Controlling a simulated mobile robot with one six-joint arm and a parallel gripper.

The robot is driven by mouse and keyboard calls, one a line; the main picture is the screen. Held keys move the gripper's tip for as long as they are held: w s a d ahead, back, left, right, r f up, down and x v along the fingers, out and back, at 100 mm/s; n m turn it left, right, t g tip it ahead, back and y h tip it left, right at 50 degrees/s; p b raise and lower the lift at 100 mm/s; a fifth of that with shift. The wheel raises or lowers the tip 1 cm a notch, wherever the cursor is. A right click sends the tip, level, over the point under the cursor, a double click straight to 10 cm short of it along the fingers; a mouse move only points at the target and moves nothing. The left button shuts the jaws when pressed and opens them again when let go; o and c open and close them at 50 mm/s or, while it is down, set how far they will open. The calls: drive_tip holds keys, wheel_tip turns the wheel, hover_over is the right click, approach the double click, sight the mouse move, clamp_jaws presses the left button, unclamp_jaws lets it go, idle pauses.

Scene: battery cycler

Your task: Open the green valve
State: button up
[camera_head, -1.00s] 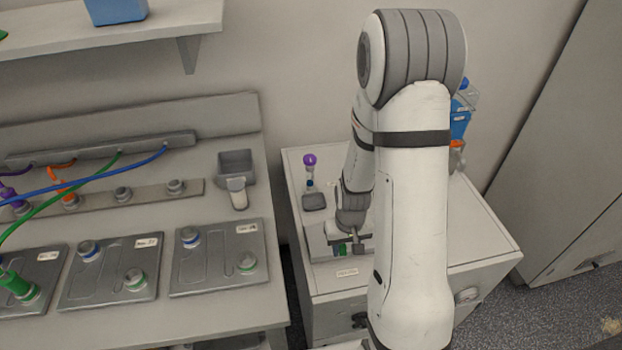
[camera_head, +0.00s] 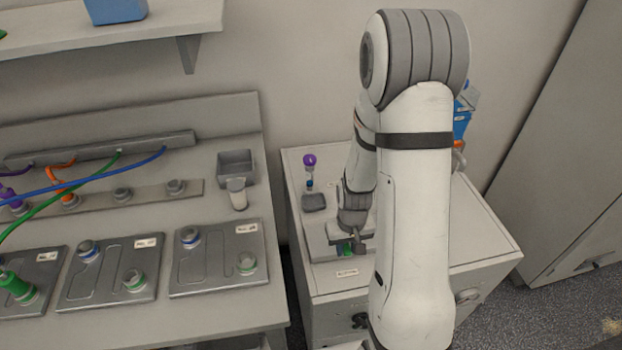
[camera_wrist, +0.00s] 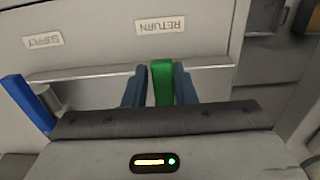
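The green valve (camera_wrist: 162,84) shows as an upright green handle in the wrist view, near the label marked RETURN. My gripper (camera_wrist: 160,72) has one dark blue finger close on each side of the handle, so it looks shut on it. A thin gap may remain at the left finger; firm contact cannot be told. In the head view, my gripper (camera_head: 352,246) is low over the cabinet's left side, with a bit of the green valve (camera_head: 346,249) showing at it. The valve's base is hidden.
A blue handle (camera_wrist: 25,103) stands left in the wrist view, below the SUPPLY label (camera_wrist: 43,41). A purple-topped item (camera_head: 309,160) stands behind on the cabinet (camera_head: 460,225). The workbench with grey plates (camera_head: 215,275) lies left.

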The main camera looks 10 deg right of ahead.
drive_tip(key=shift+o, duration=1.2)
drive_tip(key=shift+r, duration=0.15)
drive_tip(key=shift+d+r+p, duration=0.2)
drive_tip(key=shift+r+p, duration=2.5)
drive_tip(key=shift+r, duration=1.2)
wheel_tip(320, 180, up, 7)
drive_tip(key=a+t+b, duration=0.1)
wheel_tip(320, 180, up, 7)
drive_tip(key=t+b, duration=0.1)
drive_tip(key=b, duration=0.1)
hover_over(349, 245)
drive_tip(key=s+a, duration=0.3)
drive_tip(key=s+a+r+t+b, duration=0.1)
drive_tip(key=s+r, duration=0.6)
drive_tip(key=s, duration=0.1)
drive_tip(key=shift+s+a+r, duration=0.15)
drive_tip(key=shift+s+a, duration=0.15)
drive_tip(key=shift+a, duration=0.05)
